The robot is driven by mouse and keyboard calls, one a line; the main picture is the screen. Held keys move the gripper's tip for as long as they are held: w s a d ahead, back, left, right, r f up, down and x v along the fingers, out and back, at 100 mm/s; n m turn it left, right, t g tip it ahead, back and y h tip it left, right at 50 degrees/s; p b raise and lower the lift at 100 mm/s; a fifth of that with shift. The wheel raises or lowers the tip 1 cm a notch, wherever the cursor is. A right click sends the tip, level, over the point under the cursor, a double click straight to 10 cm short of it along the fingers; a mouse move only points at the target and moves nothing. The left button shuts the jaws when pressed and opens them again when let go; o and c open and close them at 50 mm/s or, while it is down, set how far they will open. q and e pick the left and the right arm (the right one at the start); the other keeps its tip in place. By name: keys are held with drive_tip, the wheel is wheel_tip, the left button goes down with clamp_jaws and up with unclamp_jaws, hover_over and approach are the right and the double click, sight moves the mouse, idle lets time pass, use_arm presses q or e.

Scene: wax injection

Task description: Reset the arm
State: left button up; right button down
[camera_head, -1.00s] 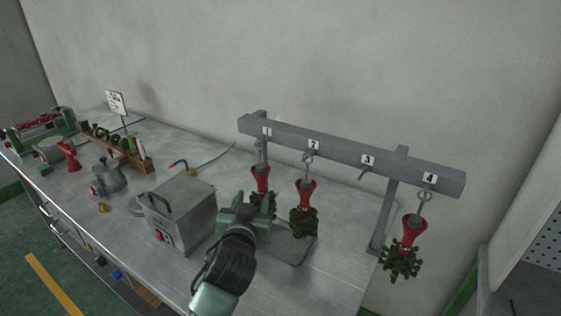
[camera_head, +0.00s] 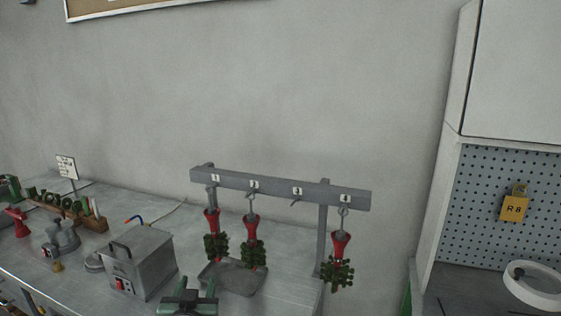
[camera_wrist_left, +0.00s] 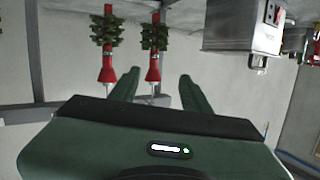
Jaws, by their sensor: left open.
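My left gripper (camera_head: 188,296) is at the bottom edge of the head view, in front of the grey rack (camera_head: 280,187). In the left wrist view its two fingers (camera_wrist_left: 157,90) are apart with nothing between them. Hook 3 (camera_head: 296,199) is bare. Two of the trees (camera_wrist_left: 108,50) also show upside down in the left wrist view, beyond the fingers. My right gripper is not in view.
A grey metal box (camera_head: 150,268) with a handle stands left of my gripper. A grey tray (camera_head: 240,279) lies under the rack. A small pot (camera_head: 62,238) and a sign (camera_head: 67,167) are further left. A pegboard cabinet (camera_head: 470,230) stands at the right.

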use_arm(q)
drive_tip(key=s+a+f+g+h, duration=0.15)
drive_tip(key=s+f+g, duration=0.45)
drive_tip(key=s+f, duration=0.95)
drive_tip(key=s+f+m+g, duration=0.1)
drive_tip(key=s+f+g, duration=0.15)
drive_tip(key=s, duration=0.65)
drive_tip(key=s+f+m+g, duration=0.1)
drive_tip(key=s+f+g, duration=0.15)
drive_tip(key=s, duration=0.55)
wheel_tip(320, 180, down, 24)
drive_tip(key=s+g, duration=0.2)
drive_tip(key=s+a+f+g, duration=0.1)
drive_tip(key=s+a+f, duration=0.2)
drive_tip(key=s+f, duration=1.4)
drive_tip(key=shift+f+m+h, duration=0.35)
drive_tip(key=shift+f+m, duration=0.05)
drive_tip(key=shift+f, duration=0.2)
drive_tip(key=shift+a, duration=0.1)
